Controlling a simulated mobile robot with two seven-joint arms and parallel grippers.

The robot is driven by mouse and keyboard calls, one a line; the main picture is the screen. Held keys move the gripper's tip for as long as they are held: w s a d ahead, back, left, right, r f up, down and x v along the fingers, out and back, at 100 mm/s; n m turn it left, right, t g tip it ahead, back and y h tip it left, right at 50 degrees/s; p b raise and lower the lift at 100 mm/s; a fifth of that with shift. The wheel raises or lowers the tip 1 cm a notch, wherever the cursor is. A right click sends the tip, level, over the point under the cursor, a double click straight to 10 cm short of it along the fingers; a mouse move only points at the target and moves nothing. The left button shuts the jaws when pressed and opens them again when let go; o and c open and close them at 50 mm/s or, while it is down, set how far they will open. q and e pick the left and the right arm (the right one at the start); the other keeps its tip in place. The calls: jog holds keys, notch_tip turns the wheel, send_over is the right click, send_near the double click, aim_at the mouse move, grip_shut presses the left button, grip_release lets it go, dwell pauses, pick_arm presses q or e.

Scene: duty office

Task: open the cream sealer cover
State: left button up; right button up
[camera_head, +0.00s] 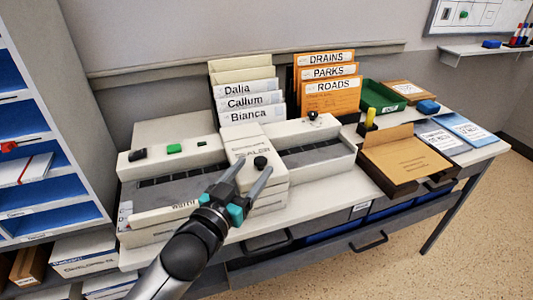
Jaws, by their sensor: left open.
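The cream sealer (268,196), with lettering ending in "ALER" on its cover (243,143), sits mid-table between two larger cream machines. A round black knob (260,162) stands on the front part of the cover. The cover looks down and flat. My left gripper (253,167) is open, with its two grey fingers pointing up the picture over the sealer's front. The knob shows close to the fingertips; I cannot tell whether they touch it. The gripper hides part of the sealer's left front. My right gripper is out of view.
A cream machine with a green button (174,148) stands left, another with a dark slot (312,154) right. Name folders (244,88) and orange folders (327,84) stand behind. A brown box (405,160) and green tray (384,97) are at right. Blue shelves (50,190) stand left.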

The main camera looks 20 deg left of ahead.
aim_at(266, 152)
pick_arm(q)
jog(key=w, duration=0.3)
jog(key=w+d+b, duration=0.1)
jog(key=w, duration=0.2)
jog(key=shift+w+d, duration=0.1)
jog(key=shift+w, duration=0.1)
jog(key=shift+w+d+b, duration=0.15)
jog(key=shift+w+b, duration=0.15)
jog(key=shift+w, duration=0.25)
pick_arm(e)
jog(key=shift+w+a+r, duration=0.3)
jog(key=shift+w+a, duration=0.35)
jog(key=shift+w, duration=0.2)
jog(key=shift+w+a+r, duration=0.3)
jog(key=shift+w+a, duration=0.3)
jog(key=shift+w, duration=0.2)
pick_arm(q)
grip_shut()
